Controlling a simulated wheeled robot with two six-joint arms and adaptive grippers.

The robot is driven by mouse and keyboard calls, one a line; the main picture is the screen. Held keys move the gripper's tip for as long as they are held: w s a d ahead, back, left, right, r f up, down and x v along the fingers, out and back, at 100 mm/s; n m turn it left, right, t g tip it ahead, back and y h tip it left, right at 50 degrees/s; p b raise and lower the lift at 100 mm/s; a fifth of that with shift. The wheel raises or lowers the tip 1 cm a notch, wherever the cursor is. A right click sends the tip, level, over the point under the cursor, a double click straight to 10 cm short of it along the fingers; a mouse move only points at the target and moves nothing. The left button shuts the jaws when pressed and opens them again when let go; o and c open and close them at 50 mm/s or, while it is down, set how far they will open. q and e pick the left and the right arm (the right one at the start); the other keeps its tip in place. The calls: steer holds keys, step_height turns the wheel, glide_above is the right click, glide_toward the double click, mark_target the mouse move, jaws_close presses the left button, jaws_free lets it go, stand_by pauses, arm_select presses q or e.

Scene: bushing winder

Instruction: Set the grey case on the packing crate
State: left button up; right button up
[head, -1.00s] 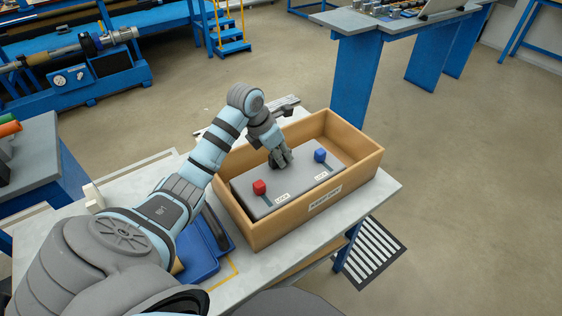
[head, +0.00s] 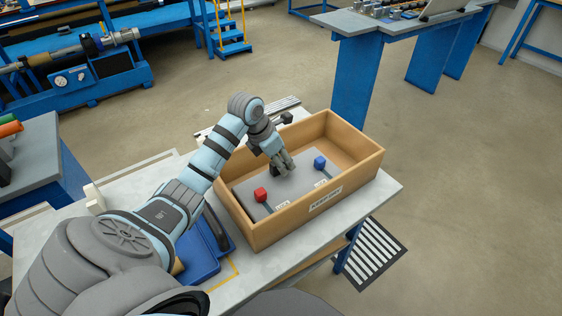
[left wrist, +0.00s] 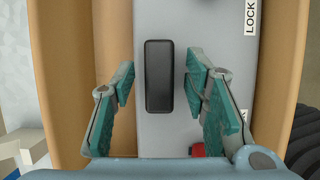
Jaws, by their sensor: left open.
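The grey case (head: 254,203) lies inside the wooden packing crate (head: 345,143), its top below the rim. A red latch (head: 261,195) and a blue latch (head: 320,162) stand on it, and the front wall partly hides its LOCK labels. My left gripper (head: 284,168) is just over the middle of the case. In the left wrist view, my left gripper (left wrist: 160,82) is open, its fingers apart on both sides of the case's black handle (left wrist: 158,76). Gaps show between fingers and handle. The handle is hidden in the head view. My right gripper is out of view.
The crate stands on a light worktable (head: 372,199) and has a KEEP DRY label. A blue tray (head: 205,262) lies at its left, partly behind my arm. A blue-legged bench (head: 357,70) stands behind. A striped floor grating (head: 372,255) lies at the right.

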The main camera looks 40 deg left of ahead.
arm_select(q)
steer(key=p+v, duration=0.1)
steer(key=v, duration=1)
steer(key=shift+s+r, duration=0.1)
